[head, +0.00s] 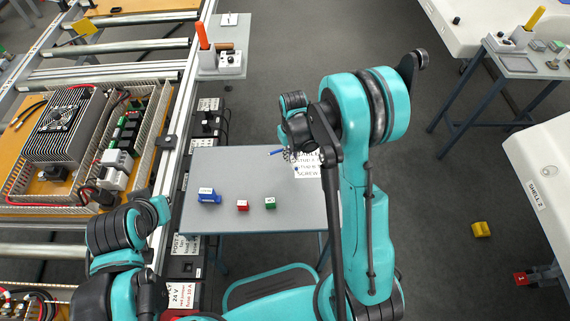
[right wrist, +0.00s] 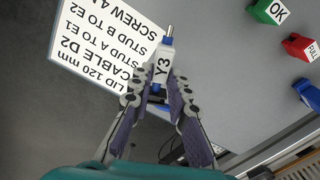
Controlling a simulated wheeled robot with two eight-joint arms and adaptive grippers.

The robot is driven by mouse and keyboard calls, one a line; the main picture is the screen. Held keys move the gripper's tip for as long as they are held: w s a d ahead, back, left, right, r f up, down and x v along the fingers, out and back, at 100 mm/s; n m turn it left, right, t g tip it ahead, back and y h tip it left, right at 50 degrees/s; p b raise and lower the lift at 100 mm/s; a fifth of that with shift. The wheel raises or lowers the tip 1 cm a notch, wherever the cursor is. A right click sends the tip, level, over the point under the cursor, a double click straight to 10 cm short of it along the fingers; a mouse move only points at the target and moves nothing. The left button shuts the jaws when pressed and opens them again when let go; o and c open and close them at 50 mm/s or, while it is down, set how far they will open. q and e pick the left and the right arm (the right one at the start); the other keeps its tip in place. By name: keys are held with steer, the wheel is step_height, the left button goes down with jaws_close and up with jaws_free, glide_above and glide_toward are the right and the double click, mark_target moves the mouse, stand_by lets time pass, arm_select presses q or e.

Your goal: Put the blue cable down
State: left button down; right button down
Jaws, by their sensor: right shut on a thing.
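The blue cable (head: 277,152) shows as a short blue piece at my right gripper (head: 289,155), over the grey table (head: 235,165). In the right wrist view, my right gripper (right wrist: 160,100) is shut on it. A white tag marked Y3 (right wrist: 163,70) sits just beyond the fingertips, and a blue end (right wrist: 167,31) with a metal tip points away from the gripper. Whether the cable touches the table is unclear. The rest of the cable is hidden or out of view. My left arm is at lower left, but its gripper does not show.
A printed card (head: 308,168) lies by the table's right edge, beside the gripper. Blue (head: 209,196), red (head: 242,205) and green (head: 270,203) blocks stand near the front edge. The table's middle is clear. A wiring panel (head: 60,205) lies left.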

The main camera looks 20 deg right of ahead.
steer(key=shift+w+a+f, duration=0.75)
steer(key=shift+a+f, duration=0.05)
steer(key=shift+a, duration=0.25)
step_height(320, 180, down, 4)
steer(key=shift+b, duration=1.1)
steer(key=shift+r, duration=0.15)
steer(key=shift+f, duration=0.2)
steer(key=c, duration=1.5)
jaws_free()
steer(key=shift+o, duration=0.2)
steer(key=shift+r, duration=0.15)
